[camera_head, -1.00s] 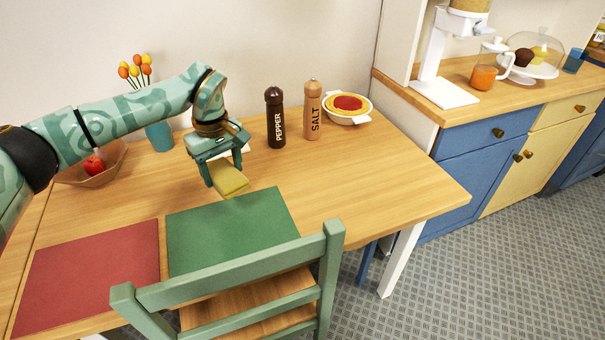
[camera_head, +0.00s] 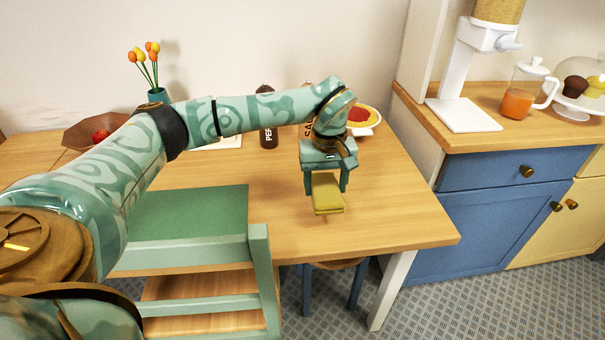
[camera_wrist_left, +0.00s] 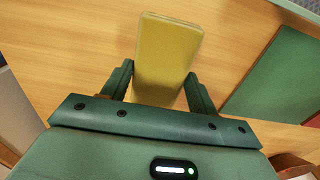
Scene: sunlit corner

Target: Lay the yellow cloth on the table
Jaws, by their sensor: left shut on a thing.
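The yellow cloth (camera_head: 327,196) is a folded, flat pad. My left gripper (camera_head: 326,186) is shut on it over the right part of the wooden table (camera_head: 400,215). In the left wrist view the cloth (camera_wrist_left: 167,50) sticks out between the two fingers, with bare table top behind it. A small shadow shows below the cloth in the head view, so it seems to be a little above the table. My right gripper is not in view.
A green mat (camera_head: 190,212) lies to the left, partly behind a green chair (camera_head: 262,270). A bowl (camera_head: 85,133) is at far left. The table's right end is bare.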

